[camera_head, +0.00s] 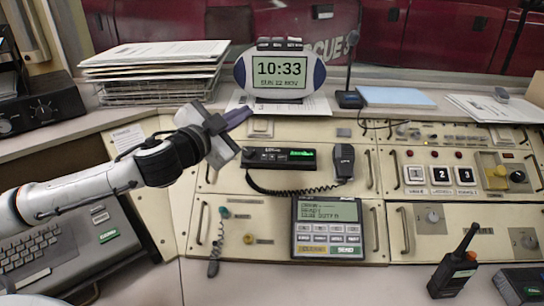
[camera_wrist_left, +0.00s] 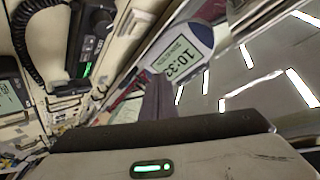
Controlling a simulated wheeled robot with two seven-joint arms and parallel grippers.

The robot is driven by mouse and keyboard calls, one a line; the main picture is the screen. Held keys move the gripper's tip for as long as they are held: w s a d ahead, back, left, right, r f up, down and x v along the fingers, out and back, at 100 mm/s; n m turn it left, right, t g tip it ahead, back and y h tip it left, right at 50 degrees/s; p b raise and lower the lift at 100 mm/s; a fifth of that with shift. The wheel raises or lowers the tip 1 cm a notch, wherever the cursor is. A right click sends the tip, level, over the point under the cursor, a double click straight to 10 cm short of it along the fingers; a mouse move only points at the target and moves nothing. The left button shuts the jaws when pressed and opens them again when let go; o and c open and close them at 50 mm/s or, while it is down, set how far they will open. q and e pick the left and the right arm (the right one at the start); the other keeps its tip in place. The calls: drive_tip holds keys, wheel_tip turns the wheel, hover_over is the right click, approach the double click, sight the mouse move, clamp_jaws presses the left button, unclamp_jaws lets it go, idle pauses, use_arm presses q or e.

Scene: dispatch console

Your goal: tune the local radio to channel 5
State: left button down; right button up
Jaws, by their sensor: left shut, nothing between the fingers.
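A black radio unit (camera_head: 280,157) with small knobs and a green-lit display is set in the cream console, below the clock. Its channel reading is too small to make out. A coiled cord runs by it to a black handset (camera_head: 343,162) on its right. The radio also shows at the upper left of the left wrist view (camera_wrist_left: 88,45). My left gripper (camera_head: 240,118) is shut and empty, above and left of the radio and apart from it. Its dark fingers (camera_wrist_left: 158,98) point toward the clock in the wrist view. My right gripper is not in view.
An oval clock (camera_head: 279,73) reading 10:33 stands behind the gripper. A paper stack (camera_head: 155,65) is at the back left, and a desk microphone (camera_head: 349,98) at the back. A keypad terminal (camera_head: 328,228) sits below the radio. A handheld radio (camera_head: 455,268) stands at the front right.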

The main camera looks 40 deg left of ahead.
sight(272, 157)
use_arm(q)
drive_tip(key=s+d+f+m+g+h, duration=0.1)
drive_tip(key=d+f+m+g+h, duration=0.1)
drive_tip(key=d+m, duration=0.5)
drive_tip(key=m+g+h, duration=0.1)
drive_tip(key=m+h, duration=0.1)
drive_tip(key=shift+s+d+m+g, duration=0.2)
drive_tip(key=shift+d+m+g, duration=0.1)
drive_tip(key=shift+m, duration=0.1)
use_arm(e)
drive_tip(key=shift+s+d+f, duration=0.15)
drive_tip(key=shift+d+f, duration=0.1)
use_arm(q)
drive_tip(key=w+a+f+b, duration=0.1)
drive_tip(key=f+b, duration=0.1)
drive_tip(key=b, duration=0.1)
drive_tip(key=w+f+b, duration=0.1)
drive_tip(key=f+b, duration=0.2)
drive_tip(key=w+a+f+b, duration=0.1)
drive_tip(key=w+f+b, duration=0.1)
drive_tip(key=shift+a+f+b, duration=0.15)
drive_tip(key=shift+a+b, duration=0.15)
drive_tip(key=shift+b, duration=0.1)
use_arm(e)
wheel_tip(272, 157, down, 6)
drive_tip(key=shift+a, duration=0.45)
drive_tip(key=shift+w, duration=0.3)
